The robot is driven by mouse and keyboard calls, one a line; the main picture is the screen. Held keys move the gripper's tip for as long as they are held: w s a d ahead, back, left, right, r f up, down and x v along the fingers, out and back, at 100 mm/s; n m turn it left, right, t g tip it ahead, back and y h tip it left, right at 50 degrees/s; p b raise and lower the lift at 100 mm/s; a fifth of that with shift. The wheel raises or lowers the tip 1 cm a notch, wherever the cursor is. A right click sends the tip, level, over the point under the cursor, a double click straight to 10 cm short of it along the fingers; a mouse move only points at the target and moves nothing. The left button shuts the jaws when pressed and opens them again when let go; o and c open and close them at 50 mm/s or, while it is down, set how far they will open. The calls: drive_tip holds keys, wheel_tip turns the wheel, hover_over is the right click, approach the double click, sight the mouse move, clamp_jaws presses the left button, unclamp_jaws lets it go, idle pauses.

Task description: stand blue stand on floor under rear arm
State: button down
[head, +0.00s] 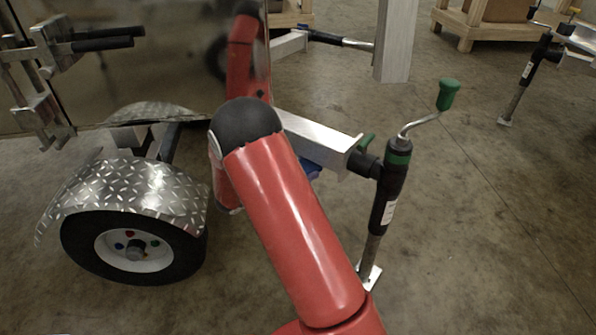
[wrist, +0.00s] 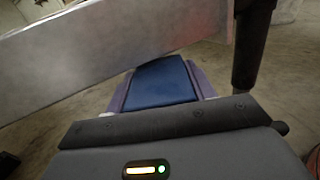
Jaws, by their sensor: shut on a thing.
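The blue stand (wrist: 165,82) shows in the wrist view as a dark blue slab between the fingers of my gripper (wrist: 163,76), which is shut on it. A small blue patch (head: 312,171) shows in the head view just below the aluminium arm (head: 318,135) of the trailer, behind my red arm. My arm hides the rest of the stand and my gripper there. The aluminium arm crosses the wrist view (wrist: 110,50) close beyond and above the stand. The stand's foot is out of sight, so I cannot tell whether it touches the floor.
A black jack (head: 391,190) with a green-handled crank stands at the arm's end, its foot plate near the floor; its dark post is right of the stand in the wrist view (wrist: 250,45). A trailer wheel (head: 135,250) under a fender is left.

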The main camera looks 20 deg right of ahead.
sight(314, 167)
drive_tip(key=shift+w+d+r, duration=0.1)
drive_tip(key=shift+d+r, duration=0.05)
drive_tip(key=shift+d, duration=0.75)
drive_tip(key=shift+w+d+r, duration=0.1)
drive_tip(key=shift+d, duration=0.8)
drive_tip(key=shift+d+f, duration=0.15)
drive_tip(key=shift+f, duration=0.05)
drive_tip(key=shift+f+b, duration=0.3)
drive_tip(key=shift+f, duration=0.2)
drive_tip(key=c, duration=0.5)
unclamp_jaws()
drive_tip(key=shift+f, duration=0.2)
drive_tip(key=shift+r, duration=0.1)
